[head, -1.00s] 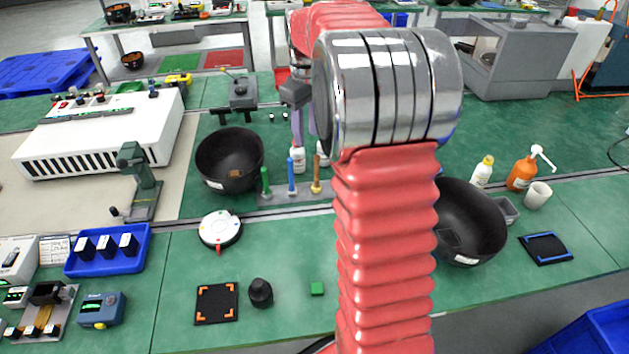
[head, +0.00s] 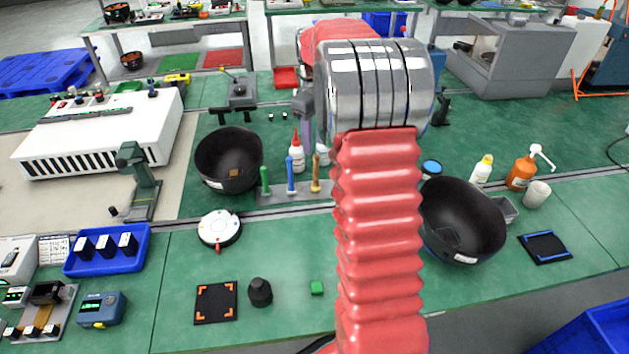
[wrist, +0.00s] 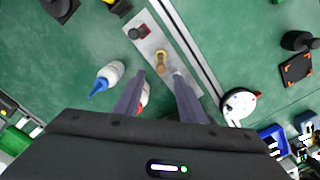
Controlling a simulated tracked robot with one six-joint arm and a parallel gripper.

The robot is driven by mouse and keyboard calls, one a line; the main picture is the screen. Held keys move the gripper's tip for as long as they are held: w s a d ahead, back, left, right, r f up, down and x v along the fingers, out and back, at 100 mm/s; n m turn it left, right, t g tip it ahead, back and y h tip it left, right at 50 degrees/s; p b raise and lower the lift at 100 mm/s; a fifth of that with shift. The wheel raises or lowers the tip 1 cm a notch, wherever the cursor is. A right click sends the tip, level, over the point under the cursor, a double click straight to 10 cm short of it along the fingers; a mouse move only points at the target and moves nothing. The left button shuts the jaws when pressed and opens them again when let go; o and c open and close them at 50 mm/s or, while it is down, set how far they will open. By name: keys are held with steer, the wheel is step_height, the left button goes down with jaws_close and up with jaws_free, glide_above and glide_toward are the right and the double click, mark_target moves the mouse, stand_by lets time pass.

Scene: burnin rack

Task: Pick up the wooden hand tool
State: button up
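The wooden hand tool (head: 315,173) stands upright at the right of a grey holder (head: 272,195) in the head view, beside a blue-handled tool (head: 291,175) and a green-handled one (head: 264,178). In the wrist view the wooden tool (wrist: 161,60) is seen from above, just beyond and roughly between the fingertips. My gripper (wrist: 158,77) is open and empty, with its two grey fingers spread apart. In the head view my arm hides most of the gripper, and only a grey part shows behind the tools.
Black bowls stand left (head: 229,160) and right (head: 462,222). A white round device (head: 220,229) sits in front.

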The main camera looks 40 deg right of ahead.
glide_toward(316, 182)
steer(key=shift+w+d+f, duration=0.15)
steer(key=shift+w+f, duration=0.15)
steer(key=shift+w, duration=0.35)
steer(key=shift+s+d+f, duration=0.1)
steer(key=shift+f, duration=1.25)
steer(key=shift+s+f, duration=0.1)
steer(key=shift+f, duration=1.2)
steer(key=shift+c, duration=0.5)
jaws_close()
